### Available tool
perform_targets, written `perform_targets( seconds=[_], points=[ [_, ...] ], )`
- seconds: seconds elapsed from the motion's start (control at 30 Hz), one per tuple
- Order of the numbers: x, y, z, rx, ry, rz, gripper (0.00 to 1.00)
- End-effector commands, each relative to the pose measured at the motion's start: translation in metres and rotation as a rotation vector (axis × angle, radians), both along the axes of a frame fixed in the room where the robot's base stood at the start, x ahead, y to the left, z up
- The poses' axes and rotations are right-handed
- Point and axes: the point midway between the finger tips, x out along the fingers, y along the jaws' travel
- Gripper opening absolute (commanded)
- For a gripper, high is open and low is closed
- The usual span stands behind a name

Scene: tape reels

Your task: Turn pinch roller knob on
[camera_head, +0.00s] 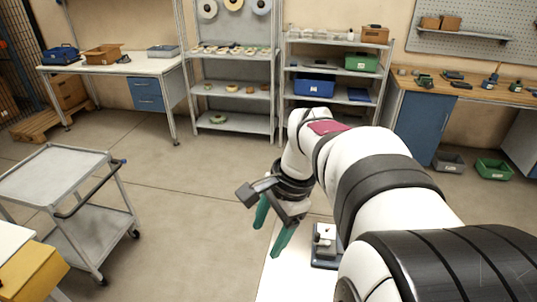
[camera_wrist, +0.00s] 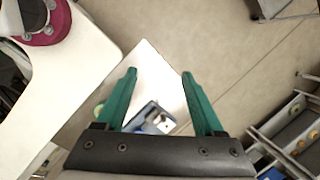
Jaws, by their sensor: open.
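In the wrist view the same open fingers (camera_wrist: 159,75) point out over the table and floor. A small device with a dark blue base and a pale block on top (camera_head: 325,243) stands on the white table (camera_head: 277,277), right of my gripper and partly hidden by my arm. It also shows in the wrist view (camera_wrist: 155,119), low between the fingers and apart from them. I cannot make out a pinch roller knob.
A grey trolley (camera_head: 62,175) stands at the left, with a yellow box (camera_head: 33,272) in front of it. Shelves (camera_head: 232,90) with reels stand at the back. A small green round thing (camera_wrist: 99,108) shows beside the left finger. The floor between is clear.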

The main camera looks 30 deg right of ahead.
Motion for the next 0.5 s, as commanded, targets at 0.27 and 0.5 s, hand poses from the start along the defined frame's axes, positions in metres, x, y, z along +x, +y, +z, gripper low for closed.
perform_targets(
  seconds=[0.27, 0.5],
  points=[
    [-0.038, -0.323, -0.064, 0.217, -0.017, -1.283, 0.7],
    [-0.065, -0.365, -0.092, 0.261, -0.029, -1.477, 0.7]
  ],
)
